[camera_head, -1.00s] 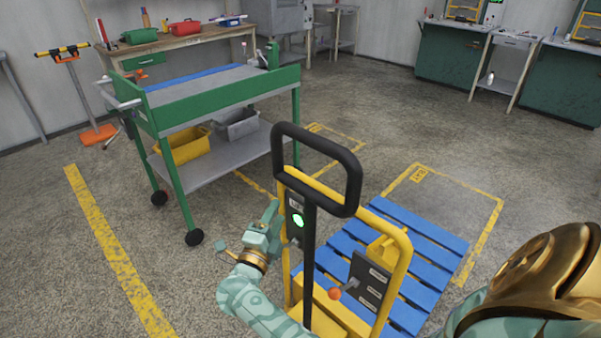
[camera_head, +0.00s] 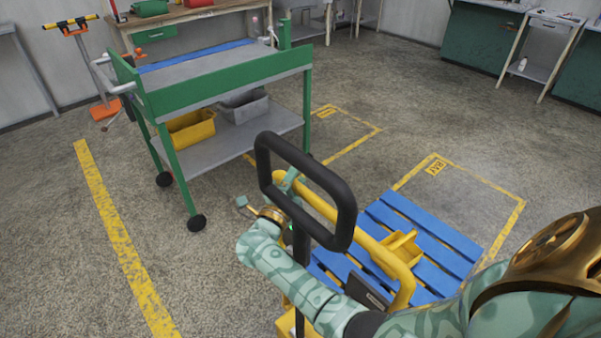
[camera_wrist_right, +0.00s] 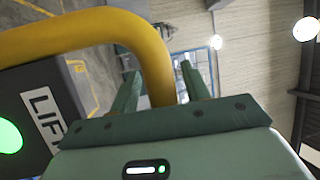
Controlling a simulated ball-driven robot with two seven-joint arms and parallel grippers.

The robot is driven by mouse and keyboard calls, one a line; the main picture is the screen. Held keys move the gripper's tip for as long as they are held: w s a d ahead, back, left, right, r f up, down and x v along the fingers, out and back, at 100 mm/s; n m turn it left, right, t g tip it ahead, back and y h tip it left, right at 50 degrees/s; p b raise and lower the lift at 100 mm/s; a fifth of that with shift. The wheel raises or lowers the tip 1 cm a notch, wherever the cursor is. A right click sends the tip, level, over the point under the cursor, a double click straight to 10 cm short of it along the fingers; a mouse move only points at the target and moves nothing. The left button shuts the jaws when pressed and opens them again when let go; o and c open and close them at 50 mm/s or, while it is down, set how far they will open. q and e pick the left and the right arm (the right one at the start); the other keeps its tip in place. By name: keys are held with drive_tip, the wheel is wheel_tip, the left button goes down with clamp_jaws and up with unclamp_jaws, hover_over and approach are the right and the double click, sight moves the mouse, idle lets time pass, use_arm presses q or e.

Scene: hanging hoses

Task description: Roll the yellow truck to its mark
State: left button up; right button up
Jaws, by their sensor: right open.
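The yellow truck (camera_head: 398,268) has a yellow tube frame, a black loop handle (camera_head: 262,165) and a control box with a green light, which shows at the left of the right wrist view (camera_wrist_right: 8,135). A blue slatted pallet (camera_head: 440,232) lies at its front. My right gripper (camera_head: 286,184) is at the yellow tube's upper left, partly hidden by the handle. In the right wrist view its fingers (camera_wrist_right: 160,85) are open, and the tube appears to run down between them. A yellow floor outline (camera_head: 515,220) with a label lies beyond the pallet. My left gripper is out of view.
A green cart (camera_head: 225,85) on wheels, with yellow and grey bins, stands at the left. A yellow floor line (camera_head: 115,235) runs down the left. Workbenches (camera_head: 490,45) line the back.

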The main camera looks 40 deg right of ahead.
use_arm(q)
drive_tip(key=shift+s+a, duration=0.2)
